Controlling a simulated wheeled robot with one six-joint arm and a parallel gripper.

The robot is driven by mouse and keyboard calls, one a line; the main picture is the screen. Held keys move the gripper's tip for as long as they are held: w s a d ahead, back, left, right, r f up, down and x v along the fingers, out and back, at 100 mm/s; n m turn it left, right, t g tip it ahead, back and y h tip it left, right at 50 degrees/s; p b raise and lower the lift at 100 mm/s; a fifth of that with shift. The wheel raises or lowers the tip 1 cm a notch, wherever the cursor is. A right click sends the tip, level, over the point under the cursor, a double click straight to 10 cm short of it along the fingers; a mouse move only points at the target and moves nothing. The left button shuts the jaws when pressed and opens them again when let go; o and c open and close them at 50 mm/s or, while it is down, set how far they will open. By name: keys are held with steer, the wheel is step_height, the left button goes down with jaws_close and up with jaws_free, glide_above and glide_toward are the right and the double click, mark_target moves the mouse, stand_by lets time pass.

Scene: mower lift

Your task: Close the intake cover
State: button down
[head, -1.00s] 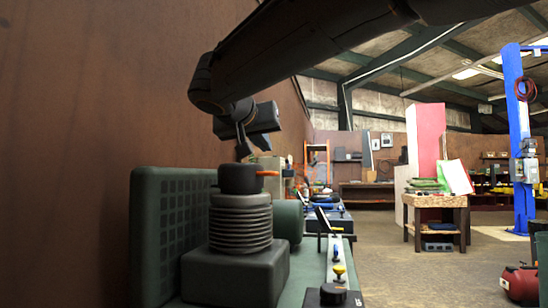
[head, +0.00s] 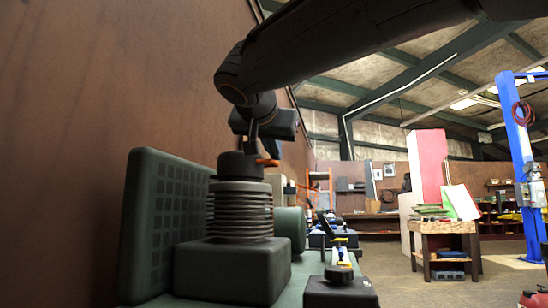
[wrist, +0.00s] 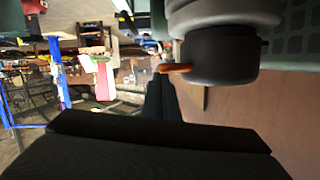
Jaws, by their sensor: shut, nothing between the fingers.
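A dark green panel with a grid of small squares (head: 172,225) stands upright at the left of the green machine, close to the wall; it looks like the intake cover, raised. Its gridded face also shows in the wrist view (wrist: 295,40). Beside it is a ribbed grey cylinder (head: 240,212) with a black cap (head: 238,166) and an orange tab (head: 267,162). The cap also shows in the wrist view (wrist: 222,62). My gripper (head: 253,143) is shut and empty, pointing down just above or behind the cap; I cannot tell whether it touches.
A brown wall (head: 70,120) runs along the left, close to the panel. A black knob (head: 339,274) sits on the machine at the front right. A wooden bench (head: 446,245) and a blue lift post (head: 525,160) stand farther right. Open floor lies between.

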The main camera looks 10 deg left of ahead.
steer(key=shift+f, duration=0.3)
steer(key=s+r+p, duration=0.3)
steer(key=s+r, duration=0.4)
steer(key=s, duration=0.2)
steer(key=shift+s+d+p, duration=0.25)
steer(key=shift+s+p, duration=0.05)
steer(key=shift+s, duration=0.1)
steer(key=shift+f, duration=0.1)
